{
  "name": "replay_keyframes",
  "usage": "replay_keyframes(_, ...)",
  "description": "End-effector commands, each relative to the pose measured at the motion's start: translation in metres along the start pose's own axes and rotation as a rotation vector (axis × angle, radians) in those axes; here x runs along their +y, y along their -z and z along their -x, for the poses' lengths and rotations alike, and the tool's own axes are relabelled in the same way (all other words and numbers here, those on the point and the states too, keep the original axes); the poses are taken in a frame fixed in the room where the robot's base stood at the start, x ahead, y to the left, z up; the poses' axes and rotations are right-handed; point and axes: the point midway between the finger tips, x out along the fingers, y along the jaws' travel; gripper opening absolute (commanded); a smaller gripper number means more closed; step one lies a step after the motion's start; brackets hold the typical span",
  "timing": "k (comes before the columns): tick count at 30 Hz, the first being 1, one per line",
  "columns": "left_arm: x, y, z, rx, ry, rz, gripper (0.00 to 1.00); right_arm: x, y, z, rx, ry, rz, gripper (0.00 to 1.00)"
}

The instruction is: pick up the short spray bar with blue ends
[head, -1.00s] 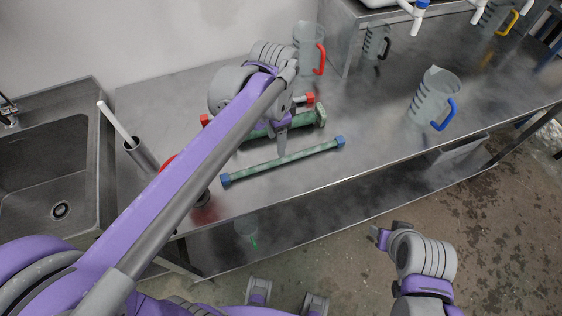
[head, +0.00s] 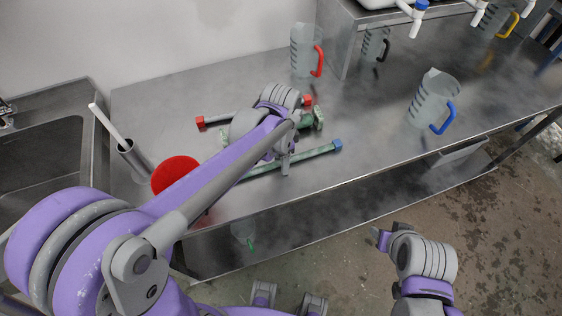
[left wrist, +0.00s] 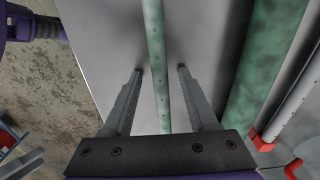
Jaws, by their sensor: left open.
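The short spray bar with blue ends (head: 315,154) is a thin green bar lying near the front edge of the steel table. Its right blue end shows in the head view; the left end is hidden behind my left arm. My left gripper (head: 286,164) is over the bar, pointing down. In the left wrist view, the bar (left wrist: 154,38) runs between the two open fingers (left wrist: 160,70), with a gap on each side. My right gripper (head: 380,238) is away at lower right, in front of the table; its jaws are not clear.
Just behind lie a thicker green bar (left wrist: 262,62) and a bar with red ends (head: 201,122). A red round object (head: 174,174) and a grey holder (head: 134,160) stand left. Jugs with red (head: 305,52) and blue (head: 434,100) handles stand right.

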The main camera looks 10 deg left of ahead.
Motion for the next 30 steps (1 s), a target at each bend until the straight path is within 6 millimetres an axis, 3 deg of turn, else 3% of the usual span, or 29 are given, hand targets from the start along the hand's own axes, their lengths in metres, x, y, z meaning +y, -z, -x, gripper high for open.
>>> replay_keyframes(6,-0.0002,0.0000,0.0000,0.000,0.000,0.000,0.55,0.0000,0.0001,0.0001,0.000,0.000,0.000,0.50)
replay_keyframes(15,-0.0002,0.0000,0.0003,0.000,0.000,0.001,0.01,0.0000,0.0001,0.0001,0.000,0.000,0.000,0.50)
replay_keyframes(30,-0.0002,0.0000,0.0016,0.000,0.000,0.000,0.00,0.0000,0.0002,0.0003,0.000,0.000,0.000,0.50)
